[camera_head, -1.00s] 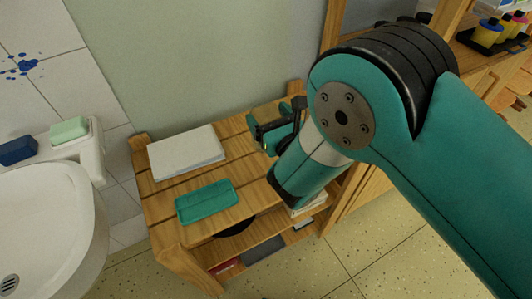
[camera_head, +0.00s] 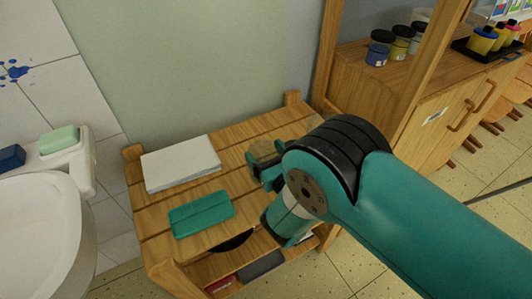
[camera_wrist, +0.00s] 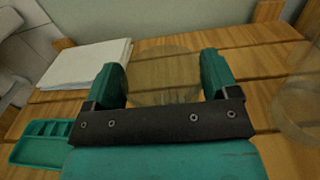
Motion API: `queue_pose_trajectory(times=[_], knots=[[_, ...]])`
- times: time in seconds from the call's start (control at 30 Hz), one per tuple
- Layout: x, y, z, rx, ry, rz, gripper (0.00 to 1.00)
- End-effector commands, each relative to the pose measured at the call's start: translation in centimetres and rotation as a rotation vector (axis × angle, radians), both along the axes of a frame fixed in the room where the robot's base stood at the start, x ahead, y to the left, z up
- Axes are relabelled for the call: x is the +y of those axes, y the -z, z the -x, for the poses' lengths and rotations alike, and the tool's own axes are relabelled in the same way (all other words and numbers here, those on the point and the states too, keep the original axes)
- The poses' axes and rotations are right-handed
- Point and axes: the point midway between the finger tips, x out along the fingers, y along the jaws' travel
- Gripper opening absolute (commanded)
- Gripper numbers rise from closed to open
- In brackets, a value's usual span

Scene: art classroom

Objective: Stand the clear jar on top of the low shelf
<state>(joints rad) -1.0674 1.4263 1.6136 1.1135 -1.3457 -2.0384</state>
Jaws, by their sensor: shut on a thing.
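The low shelf (camera_head: 226,160) is a slatted wooden unit against the wall, and its top also shows in the wrist view (camera_wrist: 225,62). My gripper (camera_head: 260,168) is over the right part of that top. In the wrist view its two teal fingers (camera_wrist: 165,80) are closed around the clear jar (camera_wrist: 163,66), which is see-through and faint. In the head view the jar (camera_head: 263,149) shows partly behind the fingers. I cannot tell whether its base touches the slats.
A white paper stack (camera_head: 180,163) and a teal tray (camera_head: 201,214) lie on the shelf's left part. Another see-through round thing (camera_wrist: 298,108) shows at the wrist view's right edge. A wooden cabinet (camera_head: 420,100) with jars stands right; a sink (camera_head: 40,225) stands left.

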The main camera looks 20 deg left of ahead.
Motion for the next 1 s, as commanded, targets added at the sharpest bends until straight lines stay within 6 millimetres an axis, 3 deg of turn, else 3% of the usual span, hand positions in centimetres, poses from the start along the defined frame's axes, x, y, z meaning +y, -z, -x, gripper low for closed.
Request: queue_pose_trajectory(times=[0.03, 0.07, 0.13, 0.43, 0.57, 1.0], knots=[[0.0, 0.3, 0.0, 0.000, 0.000, 0.000, 0.42], [0.0, 0.3, 0.0, 0.000, 0.000, 0.000, 0.85], [0.0, 0.2, 0.0, 0.001, 0.000, 0.001, 1.00], [0.0, -0.3, 0.0, 0.000, 0.000, 0.000, 1.00], [-0.2, 0.5, 0.2, 0.001, 0.001, 0.002, 1.00], [-1.9, 0.9, 1.6, 0.000, 0.001, 0.001, 1.00]])
